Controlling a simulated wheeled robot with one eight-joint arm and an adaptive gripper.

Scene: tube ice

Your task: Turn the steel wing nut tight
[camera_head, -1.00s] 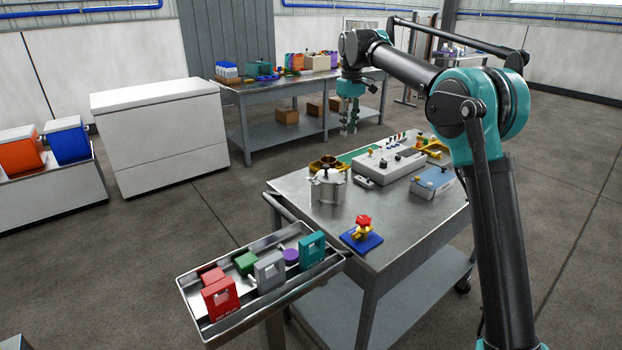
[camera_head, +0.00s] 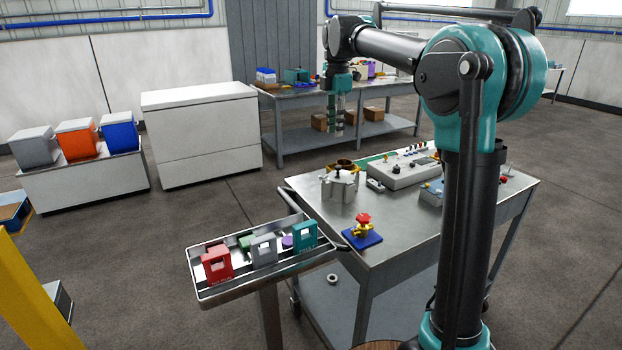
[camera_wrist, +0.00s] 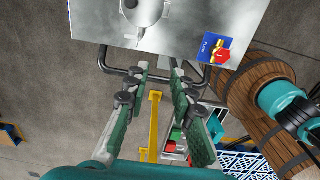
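A steel lidded vessel (camera_head: 342,187) stands upright on the metal cart, at its left side. A small dark fitting sits on its top. I cannot make out a wing nut's shape at this size. In the wrist view, part of the vessel (camera_wrist: 145,12) is cut off by the top edge. My gripper (camera_head: 337,131) hangs fingers down, high, and shows above the vessel in the head picture. In the wrist view, my gripper (camera_wrist: 159,72) has its two green-padded fingers well apart, with nothing between them.
On the cart (camera_head: 400,222) are a red-handled valve on a blue base (camera_head: 362,239) and a grey control box (camera_head: 402,172). A white chest (camera_head: 200,135) and a yellow post (camera_head: 35,295) stand left. Floor between is clear.

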